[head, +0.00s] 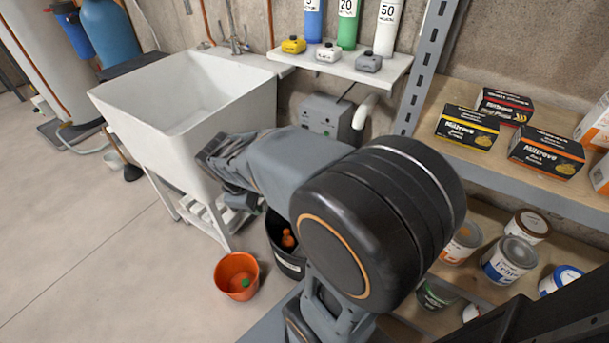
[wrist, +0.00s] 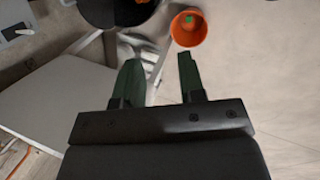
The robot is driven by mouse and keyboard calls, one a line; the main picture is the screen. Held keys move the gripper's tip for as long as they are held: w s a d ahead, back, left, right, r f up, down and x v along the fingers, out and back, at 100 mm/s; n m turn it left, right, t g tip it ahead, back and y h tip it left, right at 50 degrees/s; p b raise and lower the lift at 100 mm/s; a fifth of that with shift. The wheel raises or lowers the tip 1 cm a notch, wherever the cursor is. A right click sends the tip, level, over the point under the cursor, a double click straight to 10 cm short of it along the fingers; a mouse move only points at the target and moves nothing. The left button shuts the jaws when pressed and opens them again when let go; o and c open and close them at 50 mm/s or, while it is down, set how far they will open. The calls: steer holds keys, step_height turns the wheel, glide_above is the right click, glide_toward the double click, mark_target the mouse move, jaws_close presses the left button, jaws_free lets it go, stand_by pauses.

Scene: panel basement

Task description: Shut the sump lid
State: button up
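I cannot make out a sump lid in either view. A black round tub (head: 288,263) with orange things inside stands on the floor, partly hidden behind my arm; it also shows at the top of the wrist view (wrist: 97,12). I cannot tell whether it belongs to the sump. My gripper (wrist: 158,62) is open, with its two dark fingers apart and nothing between them. In the head view my arm reaches over the floor in front of the sink, and the fingers are mostly hidden.
A white utility sink (head: 150,125) stands at the left. An orange bucket (head: 225,284) with a green thing inside stands on the floor. A wooden shelf (head: 465,158) with boxes is at the right, with paint cans below.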

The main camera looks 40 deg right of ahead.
steer(key=w+d+f+n+g+h+b, duration=0.1)
steer(key=w+d+f+n+h+b, duration=0.1)
steer(key=w+d+f+n+h, duration=0.75)
steer(key=w+d+f+n+g+h+b, duration=0.25)
steer(key=w+d+f+n, duration=0.25)
steer(key=d+f+n, duration=0.95)
steer(key=shift+s+d+f+n+t+b, duration=0.15)
steer(key=shift+s+d+n+b, duration=0.35)
steer(key=shift+d, duration=0.95)
steer(key=shift+s+d+r+n+t+b, duration=0.2)
steer(key=shift+d+n+b, duration=0.6)
steer(key=shift+d, duration=0.7)
steer(key=shift+s+d+f+n+t+b, duration=0.15)
steer(key=shift+s+d+n+b, duration=0.5)
steer(key=shift+d, duration=0.8)
steer(key=shift+w, duration=0.25)
jaws_close()
